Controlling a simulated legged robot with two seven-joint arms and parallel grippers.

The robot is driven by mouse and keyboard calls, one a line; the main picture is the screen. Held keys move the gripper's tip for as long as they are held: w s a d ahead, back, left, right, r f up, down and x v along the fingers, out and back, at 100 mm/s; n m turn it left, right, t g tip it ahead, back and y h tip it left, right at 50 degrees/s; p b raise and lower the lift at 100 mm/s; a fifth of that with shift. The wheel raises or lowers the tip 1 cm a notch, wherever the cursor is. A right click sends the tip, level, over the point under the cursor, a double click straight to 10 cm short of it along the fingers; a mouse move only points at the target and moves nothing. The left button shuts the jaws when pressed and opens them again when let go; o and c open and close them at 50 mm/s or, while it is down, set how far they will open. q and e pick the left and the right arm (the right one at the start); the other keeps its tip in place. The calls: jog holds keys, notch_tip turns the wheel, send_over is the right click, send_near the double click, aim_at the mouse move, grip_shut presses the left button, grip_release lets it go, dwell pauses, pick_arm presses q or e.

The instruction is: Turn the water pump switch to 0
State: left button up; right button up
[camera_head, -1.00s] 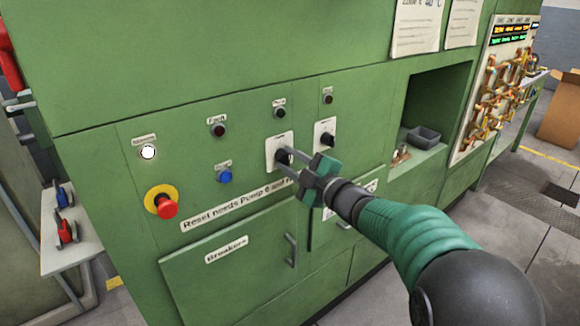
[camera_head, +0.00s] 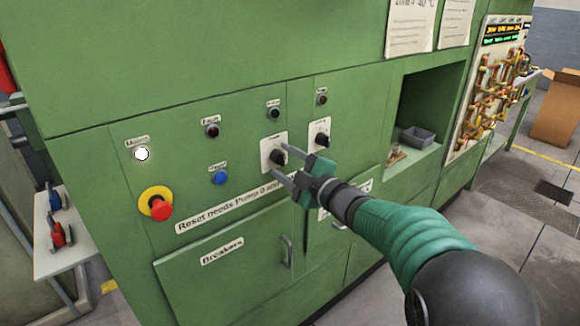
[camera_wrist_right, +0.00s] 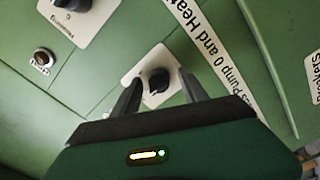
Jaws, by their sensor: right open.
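The left rotary switch has a black knob (camera_head: 278,157) on a white plate (camera_head: 268,142). It sits on the green panel below a small round lamp. I cannot read its small label or tell its setting. My right gripper (camera_head: 285,165) is open, its two fingers pointing at this knob. In the right wrist view the knob (camera_wrist_right: 157,83) shows between the open fingertips (camera_wrist_right: 159,92); I cannot tell whether they touch it. A second, similar switch (camera_head: 321,139) sits to the right, and its plate also shows in the wrist view (camera_wrist_right: 88,22). My left gripper is not in view.
A red emergency button on a yellow ring (camera_head: 159,206), a blue button (camera_head: 221,178) and a lit white lamp (camera_head: 142,154) are left of the switches. A strip label (camera_head: 228,209) runs below them, above a breaker door with a handle (camera_head: 287,250). A recess holds a grey bin (camera_head: 421,137).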

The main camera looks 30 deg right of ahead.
jog(key=s+d, duration=0.1)
jog(key=s, duration=1.5)
jog(key=shift+s+d+p, duration=0.15)
jog(key=shift+s+p, duration=0.2)
jog(key=shift+p, duration=0.1)
